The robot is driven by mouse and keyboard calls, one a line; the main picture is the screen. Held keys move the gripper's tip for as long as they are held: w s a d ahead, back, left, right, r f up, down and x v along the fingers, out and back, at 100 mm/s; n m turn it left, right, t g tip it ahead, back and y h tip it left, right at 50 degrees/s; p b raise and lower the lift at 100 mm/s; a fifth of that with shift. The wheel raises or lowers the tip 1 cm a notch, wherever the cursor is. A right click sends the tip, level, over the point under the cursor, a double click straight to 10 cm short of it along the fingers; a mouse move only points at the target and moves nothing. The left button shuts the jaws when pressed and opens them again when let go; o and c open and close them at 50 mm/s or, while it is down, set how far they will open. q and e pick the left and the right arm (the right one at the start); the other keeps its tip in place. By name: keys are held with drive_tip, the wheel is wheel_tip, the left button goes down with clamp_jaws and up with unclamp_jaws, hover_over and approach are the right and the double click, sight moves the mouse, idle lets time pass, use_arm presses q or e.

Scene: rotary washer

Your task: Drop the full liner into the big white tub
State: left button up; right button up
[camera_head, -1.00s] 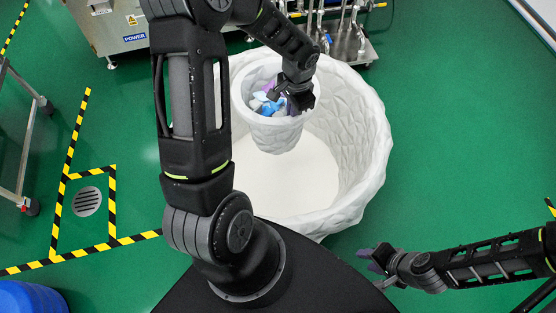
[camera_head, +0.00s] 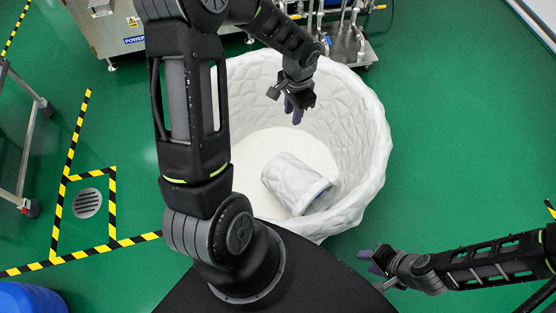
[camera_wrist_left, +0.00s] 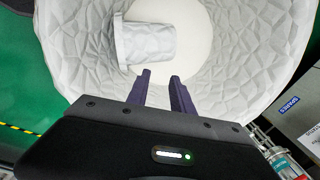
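The big white tub (camera_head: 350,120) stands on the floor in front of me, with quilted walls; it also fills much of the left wrist view (camera_wrist_left: 250,60). The liner (camera_head: 292,180) lies tipped on its side on the tub's floor, near the wall closest to me. Its contents do not show. The left wrist view shows the liner (camera_wrist_left: 148,42) too, apart from the fingers. My left gripper (camera_head: 297,112) hangs over the far right part of the tub, empty, with its fingers (camera_wrist_left: 160,78) apart. My right gripper (camera_head: 376,262) is outside the tub at lower right; its opening is unclear.
A steel machine (camera_head: 110,28) and a pipe stand (camera_head: 350,45) stand behind the tub. A wheeled frame (camera_head: 22,150) is at the left, and a blue drum (camera_head: 28,298) at the lower left. The green floor right of the tub is clear.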

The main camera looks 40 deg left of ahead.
use_arm(q)
wheel_tip(320, 180, up, 6)
drive_tip(key=shift+d+r+p, duration=0.15)
drive_tip(key=shift+d+p, duration=0.05)
drive_tip(key=shift+p, duration=0.2)
idle(0.6)
drive_tip(key=d+f+n+t+h+p, duration=0.2)
drive_tip(key=d+f, duration=0.1)
drive_tip(key=d, duration=0.5)
drive_tip(key=d+f+n+t+h+p, duration=0.2)
drive_tip(key=d+f, duration=0.2)
drive_tip(key=d, duration=0.4)
drive_tip(key=s+d+f+g+p, duration=0.1)
drive_tip(key=s+d+p, duration=0.1)
drive_tip(key=s, duration=0.4)
drive_tip(key=s+d+f+n+g+p, duration=0.1)
drive_tip(key=s+d+p, duration=0.1)
drive_tip(key=s, duration=0.3)
drive_tip(key=s+d+f+n+g+h+p, duration=0.1)
drive_tip(key=s+d+p, duration=0.1)
drive_tip(key=s+d, duration=0.2)
drive_tip(key=s, duration=0.2)
drive_tip(key=shift+s+d+f+g, duration=0.3)
drive_tip(key=shift+f, duration=0.05)
